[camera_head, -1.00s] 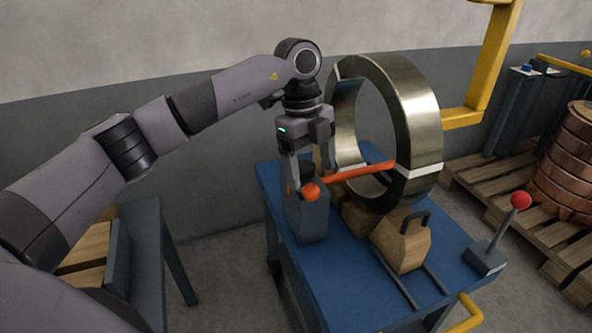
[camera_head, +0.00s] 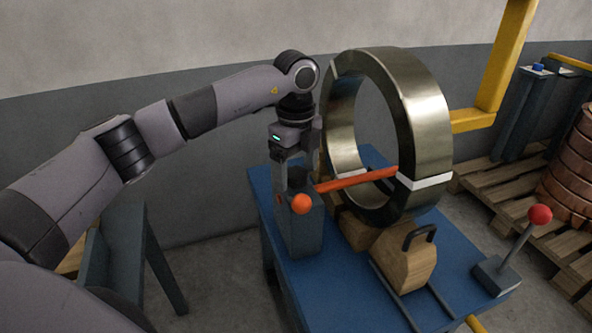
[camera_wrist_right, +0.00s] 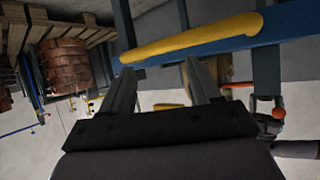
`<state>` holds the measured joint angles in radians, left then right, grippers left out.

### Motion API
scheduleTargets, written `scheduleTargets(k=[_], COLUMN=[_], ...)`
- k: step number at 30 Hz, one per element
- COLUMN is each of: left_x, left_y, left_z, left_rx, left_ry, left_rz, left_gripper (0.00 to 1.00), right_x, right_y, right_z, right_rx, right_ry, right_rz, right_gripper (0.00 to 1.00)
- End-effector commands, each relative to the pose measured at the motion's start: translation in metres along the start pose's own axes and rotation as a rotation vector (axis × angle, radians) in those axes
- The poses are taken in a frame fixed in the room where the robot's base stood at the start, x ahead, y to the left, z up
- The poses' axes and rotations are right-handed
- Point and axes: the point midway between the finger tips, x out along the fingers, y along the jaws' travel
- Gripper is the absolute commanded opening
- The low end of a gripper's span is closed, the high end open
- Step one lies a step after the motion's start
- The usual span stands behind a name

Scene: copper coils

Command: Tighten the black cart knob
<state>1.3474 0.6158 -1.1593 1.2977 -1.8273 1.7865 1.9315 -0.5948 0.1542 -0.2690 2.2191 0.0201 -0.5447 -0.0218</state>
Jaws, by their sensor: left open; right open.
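The blue cart (camera_head: 372,280) carries a grey post (camera_head: 299,228) near its left end. The black knob (camera_head: 297,178) is on top of this post, partly hidden by my fingers. My left gripper (camera_head: 296,186) points down over the knob, with its open fingers around it; I cannot tell whether they touch it. An orange-red bar (camera_head: 350,180) with a ball end (camera_head: 302,204) runs from the post across the steel ring. My right gripper (camera_wrist_right: 158,75) is open and empty in the right wrist view, near the yellow handle (camera_wrist_right: 190,37) on the cart's blue edge.
The steel ring (camera_head: 427,110) stands upright on the cart between wooden chocks (camera_head: 405,262). A red-knobbed lever (camera_head: 540,215) rises at the cart's right. A yellow frame (camera_head: 500,70), pallets and copper coils (camera_head: 573,165) are behind at right. A grey table (camera_head: 150,250) stands at left.

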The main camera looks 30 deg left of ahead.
Motion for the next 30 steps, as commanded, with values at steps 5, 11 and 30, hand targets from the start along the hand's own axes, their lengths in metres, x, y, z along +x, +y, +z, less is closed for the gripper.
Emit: scheduleTargets(k=[5, 11, 30], left_x=[0.0017, 0.0015, -0.0020], left_y=[0.0001, 0.0001, 0.0003], left_z=[0.0001, 0.0001, 0.0003], left_rx=[0.001, 0.001, 0.162], left_ry=[0.000, 0.000, 0.000], left_rz=[0.000, 0.000, 0.002], left_gripper=[0.80, 0.44, 0.24], right_x=[-0.0001, -0.0001, -0.0043], right_y=[-0.0004, -0.0005, 0.0074], right_z=[-0.0007, -0.0009, -0.0021], right_rx=[-0.001, -0.002, 0.009], right_ry=[0.001, 0.002, -0.020], right_rz=[-0.001, -0.001, 0.017], right_gripper=[0.62, 0.62, 0.62])
